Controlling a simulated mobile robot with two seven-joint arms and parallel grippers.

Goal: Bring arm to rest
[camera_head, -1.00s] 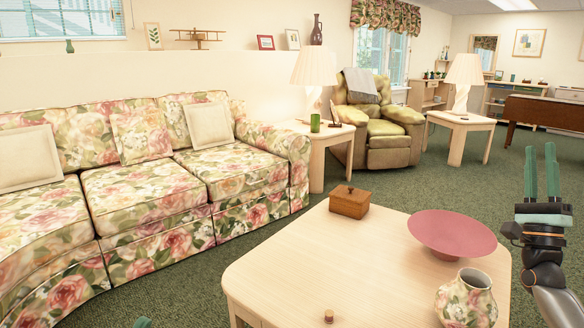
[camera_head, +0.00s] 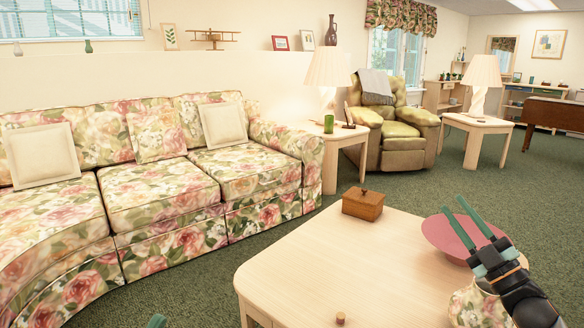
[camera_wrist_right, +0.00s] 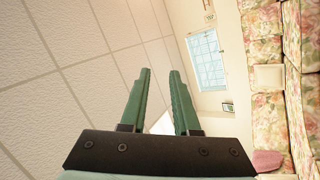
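My right gripper (camera_head: 454,203) is raised at the right of the head view, above the coffee table, in front of the pink bowl. Its green fingers stand apart with nothing between them, and they point up and to the left. In the right wrist view the same gripper (camera_wrist_right: 160,72) shows two parted fingers against the ceiling and wall. Of my left gripper (camera_head: 157,322), only a green tip shows at the bottom edge of the head view, so its state is hidden.
The coffee table (camera_head: 300,270) holds a wooden box (camera_head: 362,204), the pink bowl (camera_head: 445,236), a floral vase (camera_head: 468,306) partly behind my right arm, and a small cork-like piece (camera_head: 341,318). A floral sofa (camera_head: 150,200) stands left. Green carpet (camera_head: 400,185) lies open beyond the table.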

